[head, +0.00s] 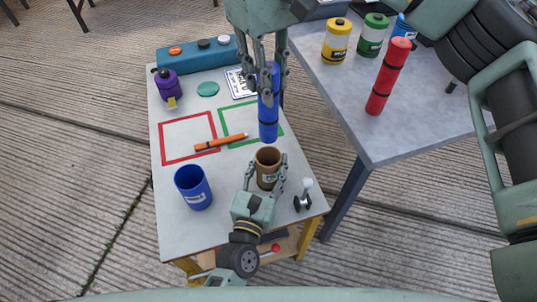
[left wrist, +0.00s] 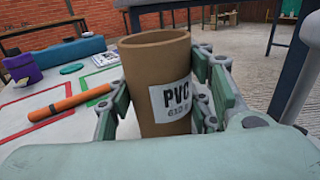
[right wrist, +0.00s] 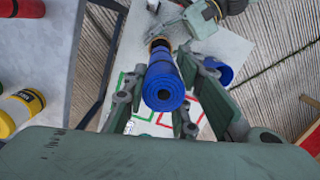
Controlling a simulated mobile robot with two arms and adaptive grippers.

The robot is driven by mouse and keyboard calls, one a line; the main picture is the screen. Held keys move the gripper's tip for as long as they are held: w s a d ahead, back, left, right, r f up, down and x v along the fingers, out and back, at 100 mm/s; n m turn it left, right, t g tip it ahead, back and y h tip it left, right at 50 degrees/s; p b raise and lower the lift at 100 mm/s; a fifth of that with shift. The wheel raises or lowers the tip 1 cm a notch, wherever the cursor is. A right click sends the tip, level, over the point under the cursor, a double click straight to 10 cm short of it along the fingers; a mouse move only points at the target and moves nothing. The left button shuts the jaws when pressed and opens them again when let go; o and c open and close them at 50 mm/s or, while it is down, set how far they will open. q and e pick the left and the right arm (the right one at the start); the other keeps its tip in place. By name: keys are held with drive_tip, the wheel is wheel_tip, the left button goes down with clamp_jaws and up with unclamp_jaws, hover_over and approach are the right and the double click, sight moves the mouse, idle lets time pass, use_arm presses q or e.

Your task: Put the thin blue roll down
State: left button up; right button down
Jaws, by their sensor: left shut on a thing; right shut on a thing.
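The thin blue roll (head: 268,118) has dark bands and is held roughly upright in my right gripper (head: 267,78), which is shut on its upper part. Its lower end shows just beyond the brown PVC tube (head: 268,168); I cannot tell how high it is above the table. In the right wrist view the roll (right wrist: 163,85) shows its spiral end between the fingers. My left gripper (head: 264,182) is shut around the brown tube, which stands upright with its open top up. The tube's white PVC label shows in the left wrist view (left wrist: 172,107).
On the white table (head: 235,225) are a blue cup (head: 193,187), an orange roll (head: 220,142), red and green outlined squares, a purple item (head: 168,86) and a small white-topped lever (head: 304,194). A grey table (head: 345,90) at right holds a red roll (head: 388,76) and several cans.

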sight(269, 142)
drive_tip(key=shift+f+n, duration=0.3)
wheel_tip(269, 142, down, 18)
drive_tip(key=shift+r, duration=0.2)
drive_tip(key=c, duration=1.8)
unclamp_jaws()
drive_tip(key=shift+f, duration=0.15)
drive_tip(key=shift+c, duration=0.2)
drive_tip(key=o, duration=0.4)
drive_tip(key=r, duration=0.8)
drive_tip(key=w+a+r, duration=0.1)
drive_tip(key=r, duration=0.3)
drive_tip(key=shift+w+r, duration=0.1)
drive_tip(key=shift+r, duration=0.05)
